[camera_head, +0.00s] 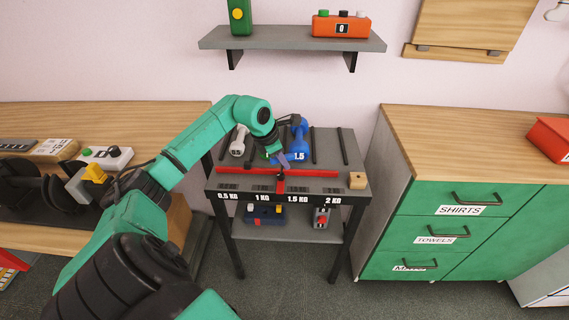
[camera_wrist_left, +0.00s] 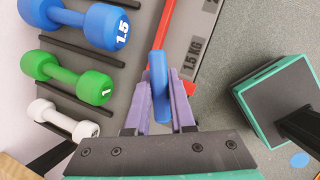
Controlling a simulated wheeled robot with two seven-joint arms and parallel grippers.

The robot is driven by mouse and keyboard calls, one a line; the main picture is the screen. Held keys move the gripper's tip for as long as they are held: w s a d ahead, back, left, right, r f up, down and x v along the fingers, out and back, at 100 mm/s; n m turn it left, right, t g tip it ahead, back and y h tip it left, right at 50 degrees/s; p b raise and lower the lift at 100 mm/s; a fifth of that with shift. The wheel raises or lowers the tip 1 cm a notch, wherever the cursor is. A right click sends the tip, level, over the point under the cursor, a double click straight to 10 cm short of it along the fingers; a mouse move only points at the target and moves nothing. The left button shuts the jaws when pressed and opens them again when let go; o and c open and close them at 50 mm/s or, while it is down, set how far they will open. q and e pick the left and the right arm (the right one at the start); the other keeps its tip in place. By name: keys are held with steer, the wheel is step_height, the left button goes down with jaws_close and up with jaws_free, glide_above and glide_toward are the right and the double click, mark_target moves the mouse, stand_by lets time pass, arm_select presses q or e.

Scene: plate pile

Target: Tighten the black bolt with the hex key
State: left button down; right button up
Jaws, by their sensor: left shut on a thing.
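My left gripper (camera_head: 282,160) reaches down over the front middle of the weight rack (camera_head: 347,150). In the left wrist view its purple fingers (camera_wrist_left: 160,82) are shut on a blue handle (camera_wrist_left: 158,70), which looks like the hex key's grip. The handle stands over a red bar (camera_wrist_left: 165,22) that runs along the rack's front. The hex key's tip is hidden. A small dark spot on the red bar below the fingers may be the black bolt (camera_head: 280,176); I cannot tell whether the key touches it.
Blue (camera_wrist_left: 92,22), green (camera_wrist_left: 75,78) and white (camera_wrist_left: 62,118) dumbbells lie on the rack behind the gripper. A small wooden block (camera_head: 357,181) sits at its right front. A drawer cabinet (camera_head: 455,228) stands right, a wooden bench (camera_head: 95,118) left, a shelf (camera_head: 285,38) above.

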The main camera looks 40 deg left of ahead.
arm_select(q)
steer(key=m, duration=0.1)
steer(key=m+h+b, duration=0.1)
steer(key=shift+s+a+f+m, duration=0.15)
steer(key=shift+a+m, duration=0.1)
steer(key=shift+m, duration=0.15)
steer(key=m, duration=0.1)
steer(key=m+h, duration=0.1)
steer(key=m+g, duration=0.1)
steer(key=m, duration=0.1)
steer(key=shift+s+r, duration=0.2)
steer(key=shift+r, duration=0.05)
steer(key=shift+s+m+g+h+p, duration=0.1)
steer(key=shift+m+g+h+p, duration=0.35)
steer(key=shift+m, duration=0.35)
steer(key=shift+s+f+m, duration=0.1)
steer(key=shift+f+m, duration=0.1)
steer(key=shift+m, duration=0.3)
steer(key=c, duration=0.7)
jaws_free()
steer(key=v, duration=1.4)
steer(key=shift+a+r, duration=0.3)
steer(key=shift+a, duration=0.05)
